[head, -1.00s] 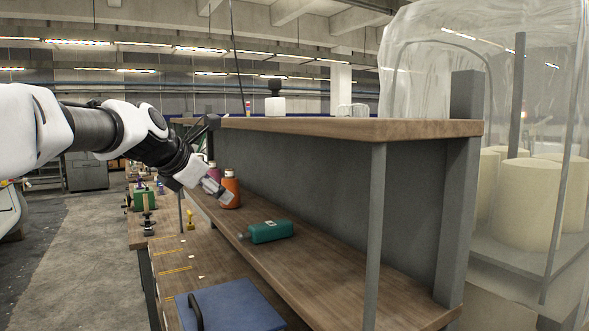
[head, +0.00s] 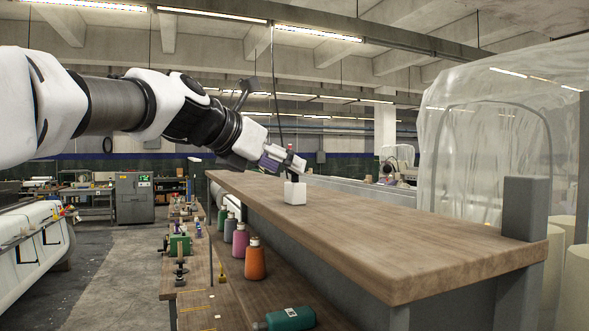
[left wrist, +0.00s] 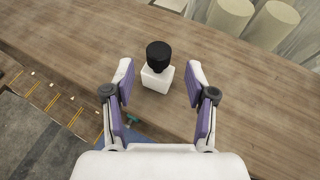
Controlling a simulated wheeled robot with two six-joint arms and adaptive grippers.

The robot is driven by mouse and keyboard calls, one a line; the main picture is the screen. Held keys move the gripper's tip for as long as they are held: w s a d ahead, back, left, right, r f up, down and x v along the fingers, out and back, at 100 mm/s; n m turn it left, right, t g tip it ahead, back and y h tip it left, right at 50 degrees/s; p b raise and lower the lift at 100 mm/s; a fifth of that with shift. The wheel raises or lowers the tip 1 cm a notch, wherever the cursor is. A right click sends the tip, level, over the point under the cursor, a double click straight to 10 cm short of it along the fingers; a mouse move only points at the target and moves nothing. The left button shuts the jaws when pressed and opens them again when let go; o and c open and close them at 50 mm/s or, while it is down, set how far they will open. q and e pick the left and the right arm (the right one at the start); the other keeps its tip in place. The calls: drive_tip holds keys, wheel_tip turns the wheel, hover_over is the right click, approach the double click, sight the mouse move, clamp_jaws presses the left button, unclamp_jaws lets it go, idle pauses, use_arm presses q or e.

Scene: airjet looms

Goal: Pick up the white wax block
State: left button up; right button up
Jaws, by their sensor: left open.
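The white wax block (head: 294,193) stands on the upper wooden shelf (head: 400,235), near its far left edge. In the left wrist view the white block (left wrist: 157,79) has a black round piece (left wrist: 159,53) above it, seemingly resting on top. My left gripper (head: 283,163) is just above the block in the head view. In the left wrist view my left gripper (left wrist: 160,72) is open, with its two purple-padded fingers apart on either side of the block and nothing held. My right gripper is in neither current view.
On the lower shelf stand an orange bottle (head: 255,262), a pink bottle (head: 240,241) and other bottles. A green bottle (head: 290,319) lies there on its side. A grey post (head: 525,208) rises at the shelf's right end. The upper shelf right of the block is clear.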

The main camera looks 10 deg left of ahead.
sight(295, 174)
use_arm(q)
drive_tip(key=x, duration=0.5)
drive_tip(key=shift+w+a+r, duration=0.1)
drive_tip(key=shift+s+a+r, duration=0.1)
drive_tip(key=shift+s+a, duration=0.15)
drive_tip(key=shift+s, duration=0.15)
drive_tip(key=shift+s+r, duration=0.1)
drive_tip(key=shift+s, duration=0.15)
clamp_jaws()
drive_tip(key=shift+w+d, duration=0.1)
drive_tip(key=shift+w, duration=0.15)
